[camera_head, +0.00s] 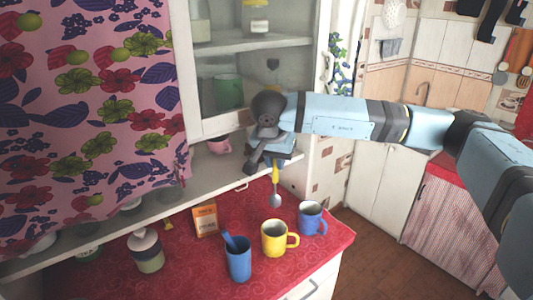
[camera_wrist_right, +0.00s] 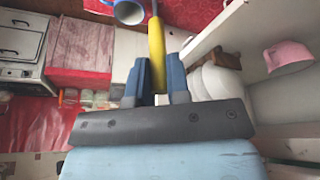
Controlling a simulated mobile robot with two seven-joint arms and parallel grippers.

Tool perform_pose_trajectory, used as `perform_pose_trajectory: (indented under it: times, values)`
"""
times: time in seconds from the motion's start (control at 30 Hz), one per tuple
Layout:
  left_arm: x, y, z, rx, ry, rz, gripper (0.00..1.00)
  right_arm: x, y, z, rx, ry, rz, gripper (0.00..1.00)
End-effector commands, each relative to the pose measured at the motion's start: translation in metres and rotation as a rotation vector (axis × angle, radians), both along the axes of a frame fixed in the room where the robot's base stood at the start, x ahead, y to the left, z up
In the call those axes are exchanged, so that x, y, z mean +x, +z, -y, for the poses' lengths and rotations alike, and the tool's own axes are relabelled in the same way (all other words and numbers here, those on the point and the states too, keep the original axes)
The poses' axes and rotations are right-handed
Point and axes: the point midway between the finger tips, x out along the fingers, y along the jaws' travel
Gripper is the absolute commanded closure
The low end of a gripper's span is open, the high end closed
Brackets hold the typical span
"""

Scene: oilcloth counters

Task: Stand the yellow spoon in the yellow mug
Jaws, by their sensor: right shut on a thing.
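The yellow mug (camera_head: 273,239) stands upright on the red counter, its handle to the right. My right gripper (camera_head: 275,166) is shut on the yellow handle of the spoon (camera_head: 275,195). The spoon hangs upright with its metal bowl down, above the counter and behind the yellow mug, apart from it. In the right wrist view the spoon's yellow handle (camera_wrist_right: 156,42) sits between the blue fingers (camera_wrist_right: 156,80). The yellow mug is not clearly seen there. My left gripper is not in view.
A blue mug (camera_head: 312,217) stands right of the yellow mug, and a blue cup (camera_head: 238,259) with a blue utensil stands left. An orange box (camera_head: 205,220) and a lidded jar (camera_head: 147,251) are further left. A shelf with a pink cup (camera_head: 219,145) is behind.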

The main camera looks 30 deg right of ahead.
Motion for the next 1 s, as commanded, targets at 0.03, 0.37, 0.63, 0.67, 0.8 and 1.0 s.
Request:
perform_pose_trajectory:
  times: [0.03,0.37,0.63,0.67,0.8,1.0]
  values:
    - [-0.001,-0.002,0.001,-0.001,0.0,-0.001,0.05,0.0,-0.002,0.0,0.0,0.0,0.0,1.0]
    - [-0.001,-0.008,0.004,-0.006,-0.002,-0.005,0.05,0.0,-0.022,0.0,0.001,-0.002,0.0,1.0]
    - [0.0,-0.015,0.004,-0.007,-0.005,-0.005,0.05,0.0,-0.043,0.0,0.001,-0.002,-0.001,1.0]
    - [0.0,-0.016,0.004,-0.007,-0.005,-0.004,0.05,0.0,-0.046,0.0,0.001,-0.002,-0.001,1.0]
    - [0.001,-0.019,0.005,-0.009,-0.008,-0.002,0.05,0.0,-0.057,0.0,0.001,-0.003,-0.001,1.0]
    - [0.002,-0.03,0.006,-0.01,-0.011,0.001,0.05,0.0,-0.075,0.0,0.001,-0.003,0.0,1.0]
